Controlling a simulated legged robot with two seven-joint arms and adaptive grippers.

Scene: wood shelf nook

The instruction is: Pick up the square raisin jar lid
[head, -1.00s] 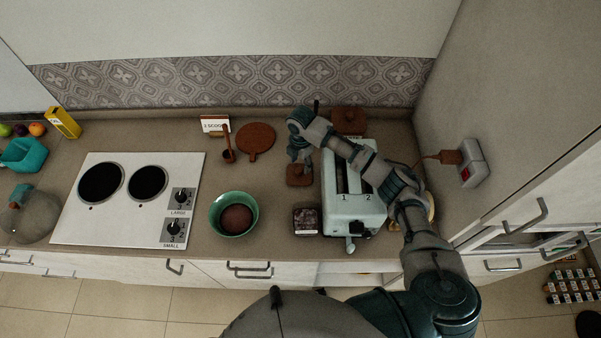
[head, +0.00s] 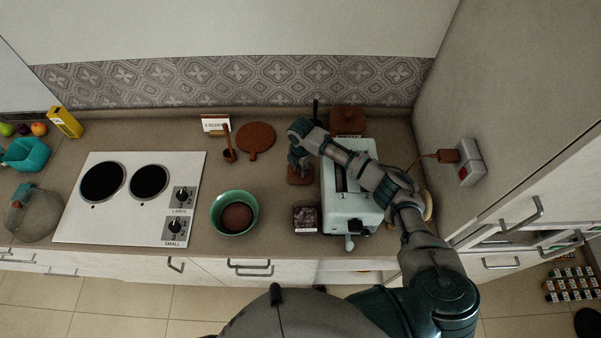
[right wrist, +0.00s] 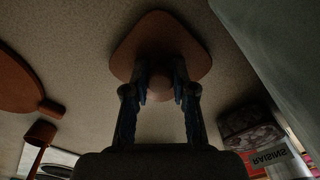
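The raisin jar lid (head: 300,178) is a brown rounded square with a round knob, on the counter left of the toaster in the head view. In the right wrist view the lid (right wrist: 160,42) fills the top centre. My right gripper (head: 299,163) reaches down over it; in the wrist view its two fingers (right wrist: 166,88) flank the knob closely and appear closed on it. No gap shows between lid and counter. The open raisin jar (head: 305,220), square and full of dark raisins, stands in front of the lid; its label shows in the wrist view (right wrist: 268,158). My left gripper is not seen.
A pale toaster (head: 350,215) stands just right of the lid, under my right forearm. A green bowl (head: 216,217) is left of the jar. A round brown board (head: 257,138) and a scoop (head: 228,148) lie to the left. A brown lidded jar (head: 347,120) stands behind.

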